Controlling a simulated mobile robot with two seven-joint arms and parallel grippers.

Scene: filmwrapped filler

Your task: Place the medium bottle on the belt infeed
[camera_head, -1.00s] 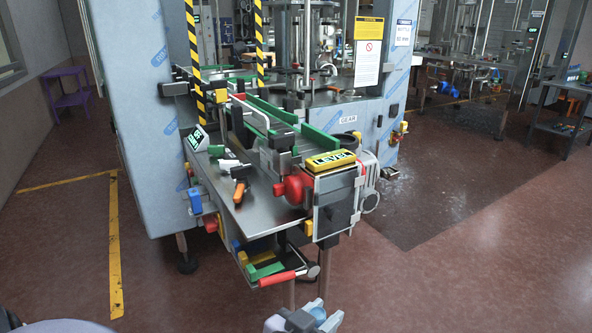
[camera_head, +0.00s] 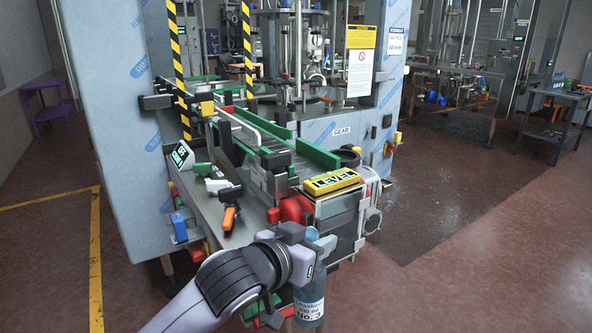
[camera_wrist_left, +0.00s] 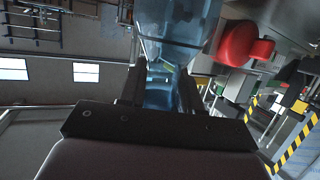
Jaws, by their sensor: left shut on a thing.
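My left gripper (camera_head: 306,241) is shut on the neck of a translucent blue bottle (camera_head: 310,283). The bottle hangs upright below it, with a white label reading "No. 3". In the left wrist view, the bottle (camera_wrist_left: 180,35) sits between the two dark fingers (camera_wrist_left: 160,90). The gripper and bottle are in front of the near end of the belt infeed, apart from the belt. The belt (camera_head: 237,142) runs back into the machine between green guide rails (camera_head: 318,154). My right gripper is not in view.
A yellow "LEVEL" box (camera_head: 331,181) and a red round part (camera_head: 291,208) stand at the belt's near end. An orange-handled tool (camera_head: 229,217) and a small display (camera_head: 181,156) sit on the metal side table (camera_head: 203,210). Open floor lies to the right.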

